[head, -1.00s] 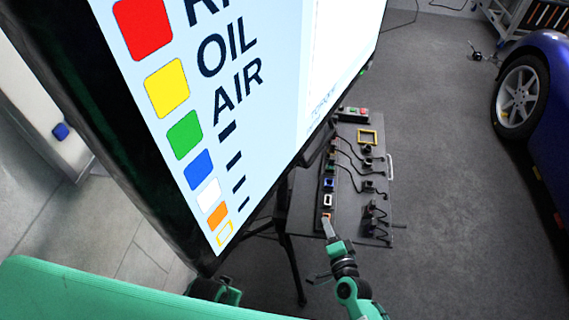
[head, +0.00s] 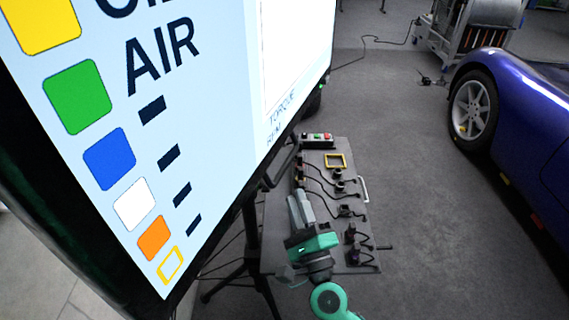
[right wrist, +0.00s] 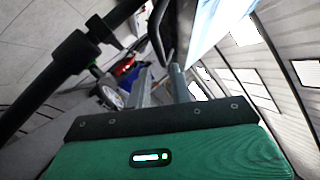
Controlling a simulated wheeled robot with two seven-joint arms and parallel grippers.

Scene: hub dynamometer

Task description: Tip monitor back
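The large monitor (head: 225,110) fills the left of the head view, tilted in the picture, with a lit screen, coloured squares and a black frame. A dark handle-like bar (head: 284,163) shows by its right lower edge. My right gripper (head: 298,196) is in front of the bench, right of the monitor's lower edge, fingers pointing away from me. In the right wrist view its two grey fingers (right wrist: 160,78) stand apart with nothing visible between them. A dark looped bar (right wrist: 172,35) and the pale screen edge (right wrist: 204,30) lie beyond the fingertips. My left gripper is out of view.
A grey panel (head: 340,235) with cables, connectors, a yellow frame (head: 335,160) and a button box (head: 318,139) lies beyond my right gripper. A black tripod stand (head: 250,235) is below the monitor. A blue car (head: 525,125) stands right; open floor lies between.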

